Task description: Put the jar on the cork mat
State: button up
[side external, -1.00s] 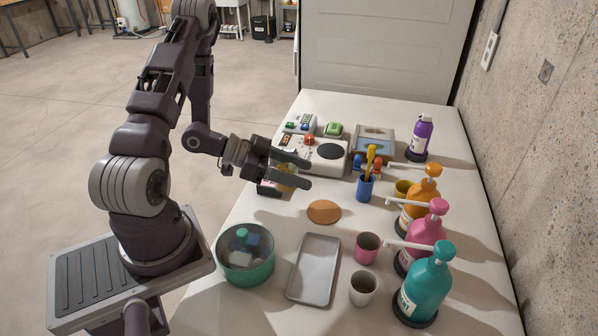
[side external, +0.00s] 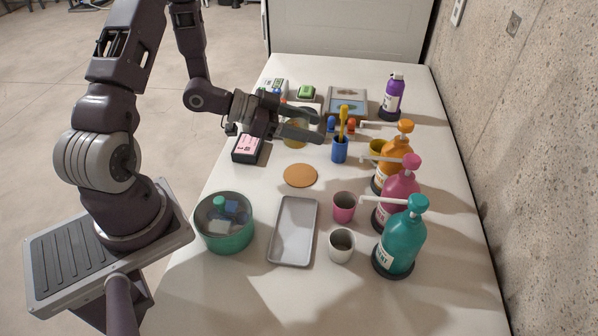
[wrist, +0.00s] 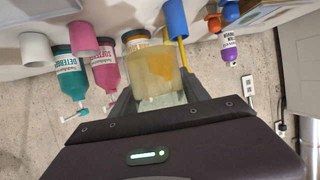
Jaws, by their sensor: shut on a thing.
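The jar, a see-through vessel with yellow contents, sits between my gripper's fingers in the wrist view (wrist: 155,72). In the side view the jar (side external: 295,137) is partly hidden by the fingers. My gripper (side external: 318,127) is shut on it and appears to hold it above the table; the gap underneath is hard to judge. The cork mat (side external: 300,175) is a flat round tan disc lying bare on the table, nearer the camera than the jar and apart from it.
A grey tray (side external: 293,232), teal bowl (side external: 224,236), pink cup (side external: 343,207) and white cup (side external: 341,246) stand nearer the camera. A blue cup with yellow utensils (side external: 339,150) stands right of my gripper. Pump bottles (side external: 399,190) line the right. A black-and-pink box (side external: 248,149) lies left.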

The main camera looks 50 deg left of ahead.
jog(key=f, duration=0.6)
jog(key=d+f, duration=0.1)
jog(key=f, duration=0.2)
jog(key=shift+w+f, duration=0.25)
jog(key=shift+w, duration=0.1)
jog(key=shift+f, duration=0.15)
jog(key=o, duration=1.6)
